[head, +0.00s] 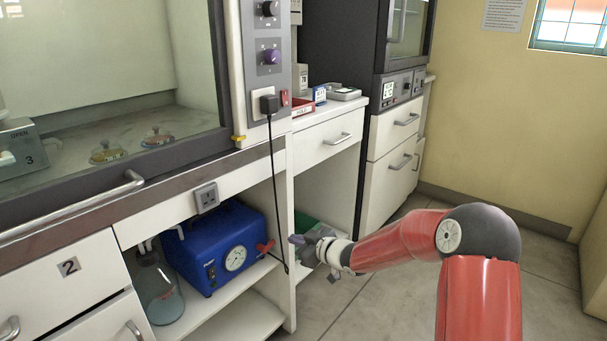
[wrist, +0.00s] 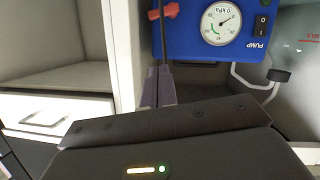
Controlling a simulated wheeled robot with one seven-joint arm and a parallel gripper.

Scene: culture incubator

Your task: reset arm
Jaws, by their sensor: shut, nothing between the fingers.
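My gripper (head: 298,240) is at the end of my red arm, in front of the open shelf under the bench in the head view. In the wrist view its fingers (wrist: 158,88) are together and empty. They point toward the blue pump (wrist: 195,30), near its red knob and gauge. I cannot tell whether the fingertips touch anything. The blue pump also shows in the head view (head: 208,245), on the shelf to the left of my gripper. The arm stretches out low to the left from its dark elbow joint.
A glass flask (head: 158,290) stands left of the pump. A black power cord (head: 275,190) hangs from a plug on the hood frame, close to my gripper. The cabinet with drawers (head: 393,150) stands behind. Grey floor (head: 400,310) is open around the arm.

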